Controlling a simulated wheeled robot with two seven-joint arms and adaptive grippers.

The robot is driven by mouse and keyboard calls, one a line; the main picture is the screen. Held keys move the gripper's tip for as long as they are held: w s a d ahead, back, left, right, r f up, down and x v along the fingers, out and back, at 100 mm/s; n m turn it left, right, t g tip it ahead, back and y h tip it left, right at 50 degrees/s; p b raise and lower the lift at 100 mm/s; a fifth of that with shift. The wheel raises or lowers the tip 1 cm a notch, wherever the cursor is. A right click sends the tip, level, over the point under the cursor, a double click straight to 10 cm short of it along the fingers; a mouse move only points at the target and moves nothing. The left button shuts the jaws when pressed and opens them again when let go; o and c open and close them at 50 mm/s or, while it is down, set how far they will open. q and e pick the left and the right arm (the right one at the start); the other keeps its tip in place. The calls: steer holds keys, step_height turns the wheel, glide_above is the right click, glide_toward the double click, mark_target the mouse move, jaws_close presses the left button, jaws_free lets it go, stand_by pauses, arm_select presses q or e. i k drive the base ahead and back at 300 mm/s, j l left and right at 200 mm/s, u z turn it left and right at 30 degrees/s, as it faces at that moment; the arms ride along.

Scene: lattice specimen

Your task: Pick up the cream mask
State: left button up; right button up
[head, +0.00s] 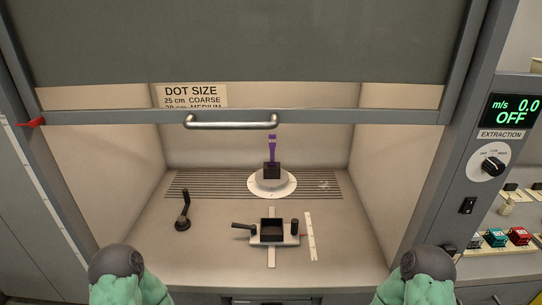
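I cannot make out the cream mask with certainty. A small cream-coloured piece (507,206) stands on the panel at the right, outside the cabinet; it is too small to tell what it is. Neither of my grippers is in view. Only green arm parts with dark round caps show at the bottom left and bottom right edges, well apart from that piece.
A fume cabinet with a partly raised sash and bar handle (231,121) fills the middle. Inside are a purple upright piece (273,150) on a round white base (272,184), a dark square holder (272,231) and a black lever (184,210). Teal (497,238) and red (518,235) blocks sit right.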

mark_target(506, 208)
steer(key=z, duration=1.7)
steer(key=l, duration=0.15)
steer(key=i+z, duration=0.05)
